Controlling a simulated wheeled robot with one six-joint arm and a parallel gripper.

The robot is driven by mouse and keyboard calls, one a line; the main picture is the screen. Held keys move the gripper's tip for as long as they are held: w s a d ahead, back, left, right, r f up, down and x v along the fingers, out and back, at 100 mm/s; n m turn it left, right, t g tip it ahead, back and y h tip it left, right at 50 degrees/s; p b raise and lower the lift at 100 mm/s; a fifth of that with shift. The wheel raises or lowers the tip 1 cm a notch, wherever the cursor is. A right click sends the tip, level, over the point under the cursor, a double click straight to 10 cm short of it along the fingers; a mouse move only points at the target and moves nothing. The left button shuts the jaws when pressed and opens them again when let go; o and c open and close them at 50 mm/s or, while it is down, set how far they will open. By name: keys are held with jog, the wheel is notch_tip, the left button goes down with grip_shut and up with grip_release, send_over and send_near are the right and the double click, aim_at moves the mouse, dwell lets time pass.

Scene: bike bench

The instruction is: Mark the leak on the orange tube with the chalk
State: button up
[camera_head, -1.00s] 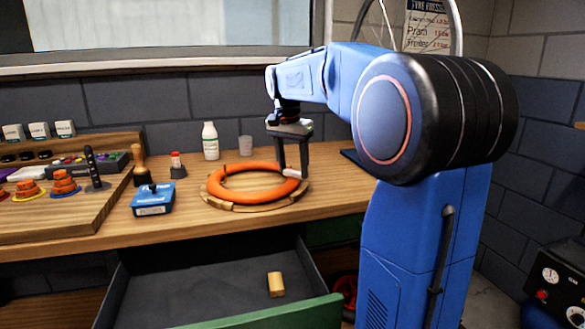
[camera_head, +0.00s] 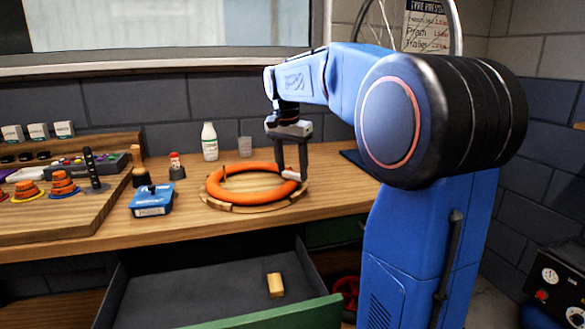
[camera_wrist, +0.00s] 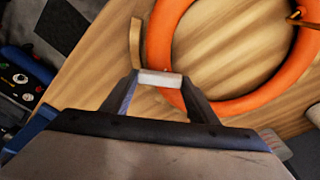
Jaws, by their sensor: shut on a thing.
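The orange tube (camera_head: 246,201) lies flat as a ring on a round wooden stand (camera_head: 236,208) on the bench. My gripper (camera_head: 291,174) is shut on a short white chalk (camera_head: 288,175) at the tube's right side. In the wrist view the chalk (camera_wrist: 160,79) lies crosswise between the fingertips. One end overlaps the outer edge of the orange tube (camera_wrist: 161,35) in the picture; I cannot tell whether they touch. A brass valve (camera_wrist: 300,19) shows on the tube's far side. I can make out no leak or chalk mark on the tube.
A blue box (camera_head: 152,201), a small red-topped bottle (camera_head: 176,167) and a white bottle (camera_head: 209,142) stand left of and behind the tube. A clear cup (camera_head: 245,146) is behind it. Below, an open drawer (camera_head: 200,285) holds a yellowish block (camera_head: 275,285).

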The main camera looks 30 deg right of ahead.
jog(key=shift+s+a, duration=0.3)
jog(key=shift+s, duration=0.05)
notch_tip(320, 180, up, 7)
dwell(1.2)
